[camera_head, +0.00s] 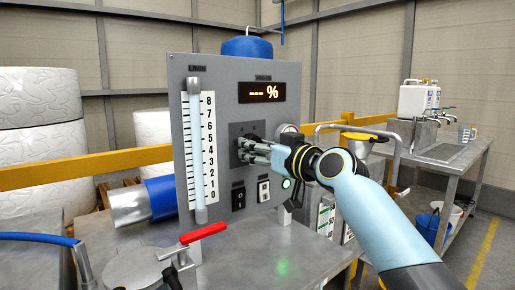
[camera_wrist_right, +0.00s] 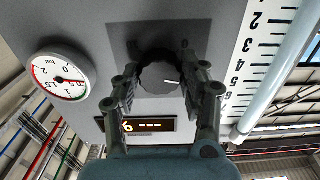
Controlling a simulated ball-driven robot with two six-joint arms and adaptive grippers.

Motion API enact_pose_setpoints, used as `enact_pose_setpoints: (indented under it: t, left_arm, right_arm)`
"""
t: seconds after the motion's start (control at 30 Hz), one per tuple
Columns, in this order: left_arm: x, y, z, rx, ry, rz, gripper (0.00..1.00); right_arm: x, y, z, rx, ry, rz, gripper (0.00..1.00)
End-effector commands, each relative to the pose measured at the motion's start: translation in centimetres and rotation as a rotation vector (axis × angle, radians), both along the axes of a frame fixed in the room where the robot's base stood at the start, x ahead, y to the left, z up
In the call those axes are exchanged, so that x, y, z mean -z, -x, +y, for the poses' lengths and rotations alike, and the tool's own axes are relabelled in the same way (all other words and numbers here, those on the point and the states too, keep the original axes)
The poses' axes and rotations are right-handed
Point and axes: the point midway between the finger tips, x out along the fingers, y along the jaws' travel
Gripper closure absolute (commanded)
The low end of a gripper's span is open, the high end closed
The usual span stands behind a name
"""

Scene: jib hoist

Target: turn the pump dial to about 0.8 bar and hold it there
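The pump dial (camera_wrist_right: 158,78) is a dark round knob with a white mark, on a dark square plate on the grey panel (camera_head: 222,70). My right gripper (camera_wrist_right: 160,62) has one finger on each side of it, with no clear gap; it appears shut on the dial. In the head view the right gripper (camera_head: 252,148) reaches the panel from the right and hides most of the dial. My left gripper is not in view.
A digital display (camera_head: 262,92) shows dashes and a percent sign. A level tube (camera_head: 195,150) with a number scale stands left of it. Two switches sit below the dial. A red lever (camera_head: 203,232) and blue hose (camera_head: 38,237) are at the front left.

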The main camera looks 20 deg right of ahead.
Motion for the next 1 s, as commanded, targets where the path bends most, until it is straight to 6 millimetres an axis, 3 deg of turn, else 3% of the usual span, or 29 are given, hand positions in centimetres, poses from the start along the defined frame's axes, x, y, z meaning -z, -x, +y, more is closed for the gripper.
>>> enact_pose_setpoints:
  t: [0.03,0.2,0.57,1.0]
  left_arm:
    - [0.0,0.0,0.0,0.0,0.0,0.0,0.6]
    - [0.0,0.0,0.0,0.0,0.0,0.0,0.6]
    - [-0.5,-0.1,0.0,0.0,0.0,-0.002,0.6]
    - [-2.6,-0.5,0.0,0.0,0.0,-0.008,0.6]
  right_arm:
    - [0.0,0.0,0.0,0.0,0.0,0.0,0.67]
    - [0.0,0.0,0.0,-0.001,0.0,0.0,0.89]
    - [-0.1,0.0,0.0,0.0,-0.061,0.022,0.89]
    - [-0.3,0.1,0.1,0.0,-0.387,0.14,0.89]
